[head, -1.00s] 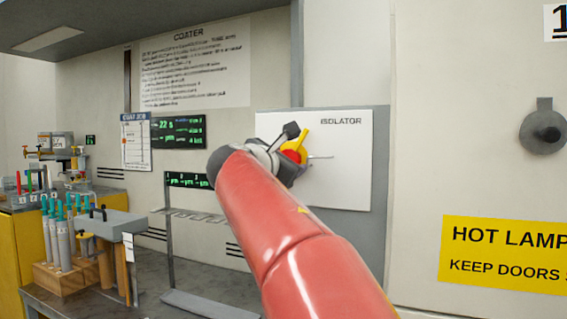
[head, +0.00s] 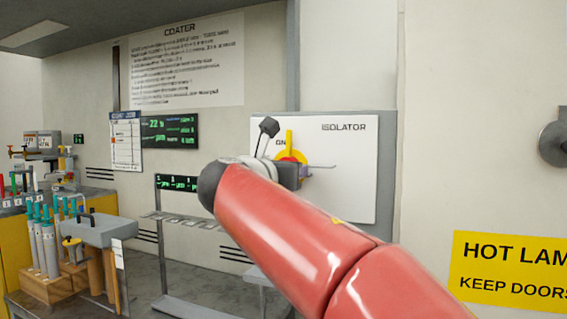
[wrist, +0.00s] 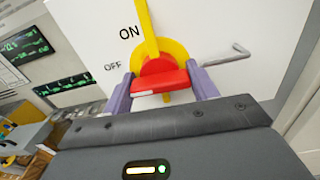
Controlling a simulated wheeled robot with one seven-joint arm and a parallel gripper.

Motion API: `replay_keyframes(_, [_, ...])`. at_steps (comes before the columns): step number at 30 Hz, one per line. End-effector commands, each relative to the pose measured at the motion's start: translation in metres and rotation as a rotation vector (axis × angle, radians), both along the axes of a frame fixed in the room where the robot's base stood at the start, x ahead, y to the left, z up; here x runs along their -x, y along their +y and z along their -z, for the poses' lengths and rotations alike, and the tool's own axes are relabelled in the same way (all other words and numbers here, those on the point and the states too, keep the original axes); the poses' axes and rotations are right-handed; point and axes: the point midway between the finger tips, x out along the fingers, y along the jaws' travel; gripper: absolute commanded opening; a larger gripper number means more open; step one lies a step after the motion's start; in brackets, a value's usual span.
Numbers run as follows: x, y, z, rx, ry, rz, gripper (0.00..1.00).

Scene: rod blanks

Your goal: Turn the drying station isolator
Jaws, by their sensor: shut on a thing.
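The isolator is a white panel (head: 350,190) marked ISOLATOR, with a yellow round plate, a yellow pointer (head: 289,143) and a red handle (wrist: 160,77). In the head view the pointer stands nearly upright, just right of the ON label (head: 281,142). In the wrist view the OFF label (wrist: 112,66) is lower left of ON. My gripper (wrist: 162,86) has its purple fingers on both sides of the red handle and is shut on it. In the head view my red arm and wrist hide most of the handle and the panel's lower left.
A thin metal door handle (wrist: 228,56) sticks out right of the isolator dial. A metal rack (head: 165,235) stands to the left. A bench holds a wooden block (head: 55,283) with several teal-topped tools. A yellow HOT LAMP sign (head: 510,270) is on the wall at right.

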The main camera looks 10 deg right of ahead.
Motion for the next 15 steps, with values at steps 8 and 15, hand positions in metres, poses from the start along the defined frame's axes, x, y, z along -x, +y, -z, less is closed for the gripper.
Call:
replay_keyframes(8, [0.0002,-0.0006,-0.0012,0.036,0.025,0.0,0.17])
replay_keyframes(15, [0.0001,-0.0002,-0.0009,0.04,0.027,-0.001,0.17])
